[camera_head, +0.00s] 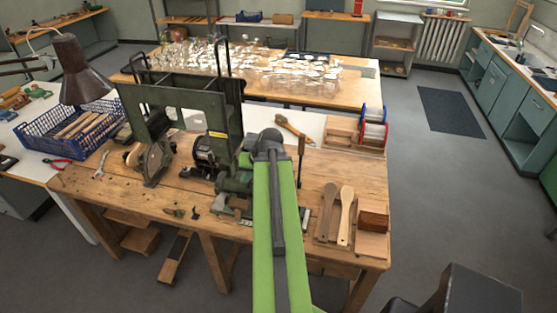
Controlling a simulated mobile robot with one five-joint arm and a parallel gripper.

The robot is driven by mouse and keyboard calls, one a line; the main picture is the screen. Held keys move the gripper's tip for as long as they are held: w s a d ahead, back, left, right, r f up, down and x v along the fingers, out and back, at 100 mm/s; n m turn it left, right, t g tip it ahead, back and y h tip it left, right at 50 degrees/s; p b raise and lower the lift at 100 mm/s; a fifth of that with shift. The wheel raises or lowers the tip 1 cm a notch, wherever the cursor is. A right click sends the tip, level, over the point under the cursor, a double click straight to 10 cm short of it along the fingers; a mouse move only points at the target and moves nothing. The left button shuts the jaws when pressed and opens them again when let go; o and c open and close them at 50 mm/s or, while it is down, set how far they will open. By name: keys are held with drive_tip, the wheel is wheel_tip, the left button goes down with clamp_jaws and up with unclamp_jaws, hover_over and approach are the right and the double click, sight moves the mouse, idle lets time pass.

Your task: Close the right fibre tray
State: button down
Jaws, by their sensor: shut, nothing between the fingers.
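My green arm (276,240) reaches up over the workbench (130,197) and ends in a dark joint (269,145) in front of the tufting machine (190,95). My gripper does not show; the arm or the machine parts hide it. I cannot make out for certain which thing is the right fibre tray. A wooden holder (342,132) with red- and blue-flanged spools (373,128) stands at the bench's back right. Part of the bench front lies behind my arm.
Wooden brush blanks (346,215) and a brown block (374,221) lie at the bench's right end. A blue crate (42,140) and a lamp (80,75) are at the left. Wooden pieces (174,259) show below the bench. The floor at right is mostly clear around a dark mat (450,112).

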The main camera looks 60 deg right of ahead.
drive_tip(key=s+d+r+m+t+h+p, duration=0.1)
drive_tip(key=s+d+r+m+h+p, duration=0.25)
drive_tip(key=s+d, duration=1)
drive_tip(key=w+f+b, duration=0.7)
drive_tip(key=w+b, duration=0.1)
drive_tip(key=b, duration=0.2)
drive_tip(key=shift+w+d+y, duration=0.35)
drive_tip(key=shift+w+y, duration=0.05)
drive_tip(key=shift+y, duration=0.05)
